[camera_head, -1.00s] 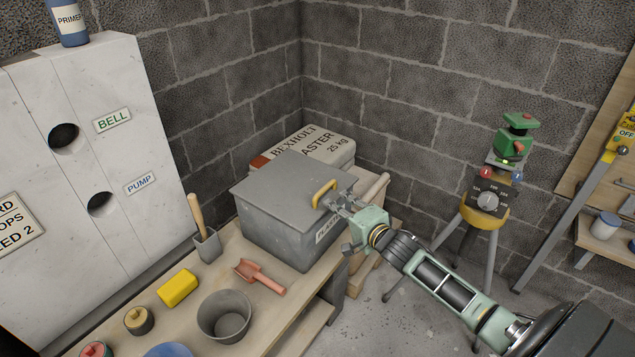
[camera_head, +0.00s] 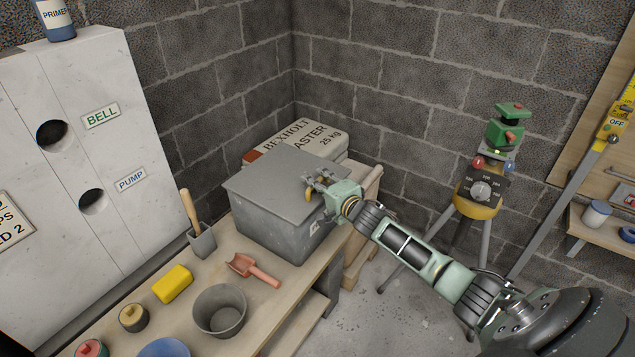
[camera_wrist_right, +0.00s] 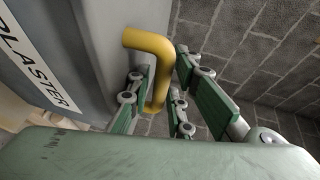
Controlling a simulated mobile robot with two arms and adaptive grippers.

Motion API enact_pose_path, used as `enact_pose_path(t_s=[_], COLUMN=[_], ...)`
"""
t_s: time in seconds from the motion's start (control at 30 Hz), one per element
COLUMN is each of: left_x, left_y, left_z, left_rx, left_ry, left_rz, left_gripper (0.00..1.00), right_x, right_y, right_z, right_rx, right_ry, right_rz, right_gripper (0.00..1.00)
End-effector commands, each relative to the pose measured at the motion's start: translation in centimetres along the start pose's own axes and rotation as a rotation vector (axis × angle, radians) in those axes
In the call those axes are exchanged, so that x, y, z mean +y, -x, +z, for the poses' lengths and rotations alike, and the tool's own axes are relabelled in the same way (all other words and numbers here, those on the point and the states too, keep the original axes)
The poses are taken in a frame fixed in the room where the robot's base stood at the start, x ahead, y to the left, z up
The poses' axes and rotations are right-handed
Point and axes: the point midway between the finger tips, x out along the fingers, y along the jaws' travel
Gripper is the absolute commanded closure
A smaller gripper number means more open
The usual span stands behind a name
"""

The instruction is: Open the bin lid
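The grey bin (camera_head: 262,220) stands on the workbench with its flat lid (camera_head: 275,180) down on it. A yellow handle (camera_head: 309,194) sits at the lid's right edge; it also shows in the right wrist view (camera_wrist_right: 150,43). My right gripper (camera_head: 318,182) is at this handle. In the right wrist view, its green-padded fingers (camera_wrist_right: 162,88) stand apart on either side of the handle's bent end. The left finger is close to the handle, and a gap shows on the right side. I cannot tell whether they touch. My left gripper is not in view.
A plaster bag (camera_head: 310,145) lies behind the bin. A tripod device (camera_head: 480,190) stands at the right.

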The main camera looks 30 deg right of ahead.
Motion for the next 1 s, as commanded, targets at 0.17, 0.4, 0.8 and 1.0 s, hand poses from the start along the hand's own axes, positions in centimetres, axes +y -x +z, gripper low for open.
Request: enact_pose_path(t_s=[0.17,0.4,0.8,1.0], left_x=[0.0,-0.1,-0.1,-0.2], left_y=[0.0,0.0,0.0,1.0], left_z=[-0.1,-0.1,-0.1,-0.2], left_rx=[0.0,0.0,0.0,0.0], left_ry=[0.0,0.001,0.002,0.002], left_rz=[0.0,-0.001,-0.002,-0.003], left_gripper=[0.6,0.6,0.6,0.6], right_x=[0.0,0.0,0.1,-0.7], right_y=[0.0,0.0,0.1,0.1], right_z=[0.0,0.0,0.0,0.0], right_rx=[0.0,0.0,0.0,0.001], right_ry=[0.0,-0.001,-0.003,0.003], right_rz=[0.0,0.0,0.002,0.016], right_gripper=[0.85,1.0,1.0,1.0])
